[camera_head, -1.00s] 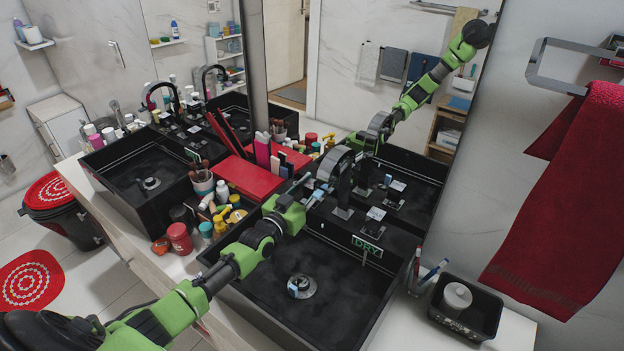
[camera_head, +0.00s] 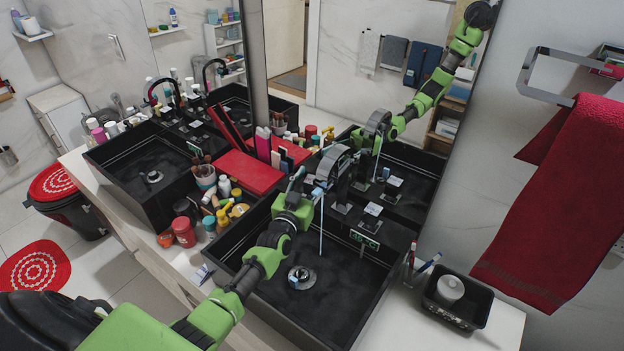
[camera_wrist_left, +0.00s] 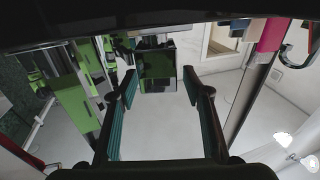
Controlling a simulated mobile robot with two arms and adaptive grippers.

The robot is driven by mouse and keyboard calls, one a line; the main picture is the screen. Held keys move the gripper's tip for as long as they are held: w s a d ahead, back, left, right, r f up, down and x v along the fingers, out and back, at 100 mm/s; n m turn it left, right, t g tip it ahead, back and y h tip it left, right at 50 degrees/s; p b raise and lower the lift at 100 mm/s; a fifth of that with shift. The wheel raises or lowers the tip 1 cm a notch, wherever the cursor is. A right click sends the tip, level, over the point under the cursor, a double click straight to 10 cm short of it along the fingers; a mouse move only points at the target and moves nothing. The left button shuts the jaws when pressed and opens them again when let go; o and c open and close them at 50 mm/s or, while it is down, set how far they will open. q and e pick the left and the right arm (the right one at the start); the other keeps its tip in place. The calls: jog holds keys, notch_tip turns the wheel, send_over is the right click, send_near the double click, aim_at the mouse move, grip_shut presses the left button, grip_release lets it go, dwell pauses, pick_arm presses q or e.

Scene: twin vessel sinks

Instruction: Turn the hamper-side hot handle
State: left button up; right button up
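The right-hand black sink (camera_head: 330,285) has a wide grey curved spout (camera_head: 336,163) and small levers behind its basin, one of them with a pale top (camera_head: 374,209). A thin stream of water (camera_head: 321,232) falls from near the spout into this basin. My left gripper (camera_head: 312,190) is beside the spout, on its hamper side; whether it touches a lever is hidden. The left wrist view shows its two fingers (camera_wrist_left: 160,88) apart with nothing between them. The left-hand sink (camera_head: 150,200) has a dark faucet (camera_head: 165,95). I cannot tell which lever is hot. My right gripper is out of view.
The hamper (camera_head: 70,205) with a red lid stands at the far left. Bottles, jars and a red box (camera_head: 248,172) crowd the counter between the sinks. A black tray (camera_head: 455,300) and a red towel (camera_head: 570,200) are at right. A large mirror behind reflects my arm.

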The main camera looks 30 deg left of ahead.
pick_arm(q)
jog(key=shift+s+f, duration=0.1)
jog(key=shift+f, duration=0.1)
jog(key=shift+s+d+f, duration=0.1)
jog(key=shift+s+d, duration=0.05)
jog(key=shift+s, duration=0.4)
jog(key=s+d, duration=0.1)
jog(key=s, duration=0.9)
jog(key=shift+s+r, duration=0.2)
jog(key=shift+s, duration=0.15)
